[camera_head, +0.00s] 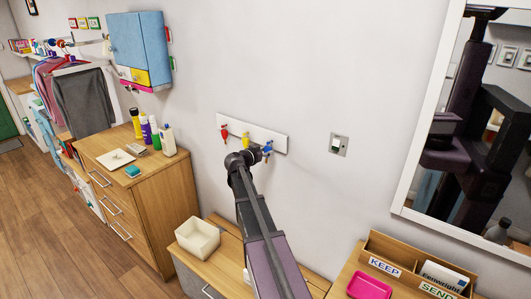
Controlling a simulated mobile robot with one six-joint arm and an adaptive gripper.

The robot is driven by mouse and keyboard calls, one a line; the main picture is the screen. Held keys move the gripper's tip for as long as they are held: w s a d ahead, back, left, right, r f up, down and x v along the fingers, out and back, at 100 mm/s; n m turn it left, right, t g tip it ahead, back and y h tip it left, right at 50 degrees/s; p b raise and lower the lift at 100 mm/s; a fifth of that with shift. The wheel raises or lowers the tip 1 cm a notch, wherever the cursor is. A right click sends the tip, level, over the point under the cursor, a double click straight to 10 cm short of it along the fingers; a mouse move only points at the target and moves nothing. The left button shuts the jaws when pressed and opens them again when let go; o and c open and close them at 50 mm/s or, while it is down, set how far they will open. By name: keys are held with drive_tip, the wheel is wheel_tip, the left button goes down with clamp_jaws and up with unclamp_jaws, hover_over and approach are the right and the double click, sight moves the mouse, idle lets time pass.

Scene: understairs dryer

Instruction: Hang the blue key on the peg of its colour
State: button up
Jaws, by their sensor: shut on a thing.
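A white peg board (278,142) is fixed to the wall in the middle of the view. A red key (224,130) hangs at its left end and a yellow key (246,140) in its middle. The blue key (267,148) is at the right end of the board. My gripper (262,154) is up against the board there, shut on the blue key. The arm comes up from below and its end hides part of the board's lower edge. The blue peg is too small and covered to tell whether the key is on it.
A wooden cabinet below holds a cream bin (198,239). A light switch (339,145) is on the wall right of the board. A mirror (402,160), a KEEP/SEND organiser (385,268) and a pink tray (368,287) are at right. A blue wall cabinet (140,48) is at left.

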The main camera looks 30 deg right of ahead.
idle(0.4)
drive_tip(key=o, duration=1.1)
drive_tip(key=shift+c, duration=0.2)
drive_tip(key=s+a+f+n+g+y, duration=0.1)
drive_tip(key=s+a+f+n+y, duration=0.3)
drive_tip(key=s+a, duration=0.4)
drive_tip(key=s+a+f+n+g+y, duration=0.2)
drive_tip(key=s+a+f+n+y, duration=0.3)
drive_tip(key=a, duration=1.3)
drive_tip(key=s+a+f+n+g+y, duration=0.2)
drive_tip(key=s+a+f+n+y, duration=0.3)
drive_tip(key=s+a, duration=0.8)
drive_tip(key=shift+f+y, duration=0.35)
drive_tip(key=shift+y, duration=0.05)
